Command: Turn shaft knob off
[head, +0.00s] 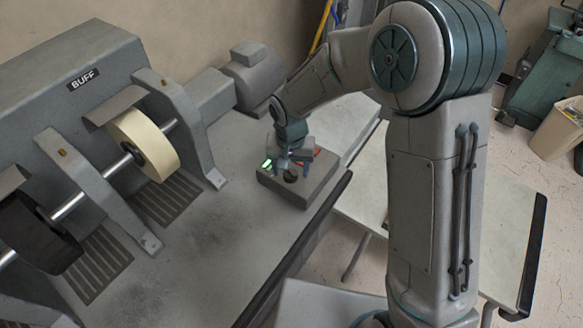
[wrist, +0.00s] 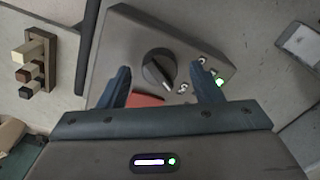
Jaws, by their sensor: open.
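The shaft knob (wrist: 159,69) is a round dark dial with a pale pointer line. It sits on a grey control box (wrist: 130,38), and the pointer slants toward the lower right in the wrist view. Small switches and a lit green light (wrist: 219,80) are beside it. A red part (wrist: 146,100) shows on the box near my left finger. My gripper (wrist: 165,82) is open, with its blue fingers apart on either side of the knob's near side. I cannot tell whether they touch the box. In the head view my gripper (head: 290,169) is over the box (head: 300,187), partly hiding the knob.
The buffing machine (head: 100,65) with a pale wheel (head: 145,143) and a dark wheel (head: 38,232) stands left of the box. A motor (head: 254,75) is behind. The bench top (head: 205,245) is clear in front. Wooden-coloured blocks (wrist: 30,55) show at the wrist view's left.

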